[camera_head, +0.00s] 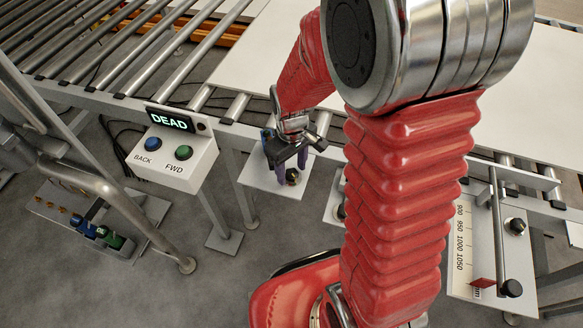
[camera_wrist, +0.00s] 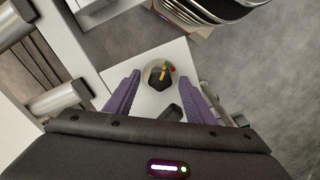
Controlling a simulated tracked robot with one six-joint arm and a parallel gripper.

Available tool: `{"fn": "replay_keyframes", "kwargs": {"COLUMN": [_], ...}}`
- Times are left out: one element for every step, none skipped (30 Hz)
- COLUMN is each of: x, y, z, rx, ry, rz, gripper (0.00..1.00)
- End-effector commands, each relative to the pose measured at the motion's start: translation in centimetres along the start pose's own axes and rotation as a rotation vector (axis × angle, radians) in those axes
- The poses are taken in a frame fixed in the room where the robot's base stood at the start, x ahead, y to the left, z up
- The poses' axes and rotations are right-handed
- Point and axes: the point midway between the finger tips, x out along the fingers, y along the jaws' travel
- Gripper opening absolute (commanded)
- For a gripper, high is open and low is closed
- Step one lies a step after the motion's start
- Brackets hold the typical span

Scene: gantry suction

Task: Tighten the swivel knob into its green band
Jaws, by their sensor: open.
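The swivel knob (camera_wrist: 158,83) is dark and sits on a pale round dial on a white plate (camera_wrist: 141,110) in the wrist view. Small yellow, green and red marks show at the dial's upper right; which one the knob points to is too small to tell. In the head view the knob (camera_head: 292,176) shows at the plate's right part. My gripper (camera_wrist: 158,78) is open, its purple fingers apart on either side of the knob, with no clear contact. In the head view my gripper (camera_head: 290,165) is over the plate.
A roller conveyor (camera_head: 120,50) runs behind. A scale plate (camera_head: 471,246) with another knob is at the right.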

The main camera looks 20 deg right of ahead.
Motion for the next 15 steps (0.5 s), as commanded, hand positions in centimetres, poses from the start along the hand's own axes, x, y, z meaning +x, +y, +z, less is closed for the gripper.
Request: {"fn": "replay_keyframes", "kwargs": {"x": [-0.01,-0.02,-0.02,-0.02,-0.03,-0.03,-0.03,-0.03,-0.04,-0.04,-0.04,-0.04,-0.04,-0.04,-0.04], "y": [0.00,0.00,0.00,0.00,0.00,0.00,0.00,0.00,0.00,0.00,0.00,0.00,0.00,0.00,0.00], "z": [0.00,0.00,0.00,0.00,0.00,0.00,0.00,0.00,0.00,0.00,0.00,0.00,0.00,0.00,0.00], "rx": [0.000,0.000,0.000,0.000,0.000,0.000,0.000,0.000,0.000,0.000,0.000,0.000,0.000,0.000,0.000], "ry": [0.000,0.000,0.000,0.000,0.000,0.000,0.000,0.000,0.000,0.000,0.000,0.000,0.000,0.000,0.000], "rz": [0.000,0.000,0.000,0.000,0.000,0.000,0.000,0.000,0.000,0.000,0.000,0.000,0.000,0.000,0.000], "gripper": [0.49,0.49,0.47,0.45,0.43,0.40,0.38,0.36,0.33,0.31,0.29,0.26,0.24,0.22,0.19]}}
